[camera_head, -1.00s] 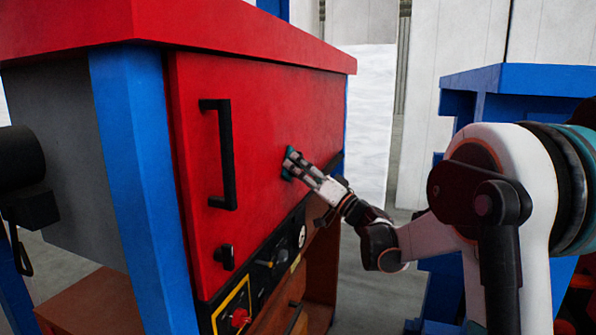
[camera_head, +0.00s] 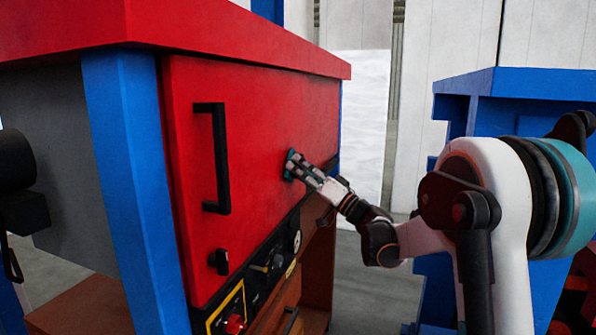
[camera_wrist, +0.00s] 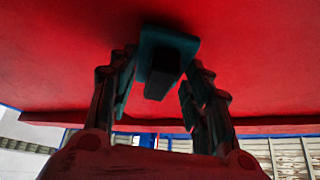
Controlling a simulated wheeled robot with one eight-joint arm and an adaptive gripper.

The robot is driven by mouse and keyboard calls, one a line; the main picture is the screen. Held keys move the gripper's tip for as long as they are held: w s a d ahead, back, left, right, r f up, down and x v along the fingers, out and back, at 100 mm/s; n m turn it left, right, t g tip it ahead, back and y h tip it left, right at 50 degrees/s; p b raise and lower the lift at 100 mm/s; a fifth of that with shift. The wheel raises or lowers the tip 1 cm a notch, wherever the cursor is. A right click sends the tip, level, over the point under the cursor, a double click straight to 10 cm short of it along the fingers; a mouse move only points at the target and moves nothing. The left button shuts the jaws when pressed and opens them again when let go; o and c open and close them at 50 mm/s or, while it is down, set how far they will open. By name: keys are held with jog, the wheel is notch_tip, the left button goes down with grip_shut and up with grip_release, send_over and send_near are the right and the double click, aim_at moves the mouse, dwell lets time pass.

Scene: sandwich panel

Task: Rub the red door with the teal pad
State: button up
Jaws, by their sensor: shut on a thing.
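The red door (camera_head: 255,115) is the upright front panel of a red and blue cabinet, with a black vertical handle (camera_head: 219,160) on its left part. My gripper (camera_head: 293,169) is at the right part of the door, shut on the teal pad (camera_head: 288,164). In the wrist view the teal pad (camera_wrist: 167,43) lies against the red door (camera_wrist: 255,65), its dark grip block between my two fingers (camera_wrist: 160,80). Whether the pad's whole face touches the door cannot be told.
A black knob (camera_head: 219,261) sits below the handle. A dark control panel (camera_head: 262,270) with a red button (camera_head: 236,323) lies under the door. A blue structure (camera_head: 510,85) stands at the right. Open floor (camera_head: 365,275) shows between it and the cabinet.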

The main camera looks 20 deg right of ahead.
jog(key=shift+s+d, duration=0.7)
jog(key=shift+d, duration=0.3)
jog(key=shift+s+d, duration=0.7)
jog(key=shift+d, duration=0.3)
jog(key=shift+s+d, duration=0.9)
jog(key=shift+d, duration=0.3)
jog(key=shift+b, duration=0.35)
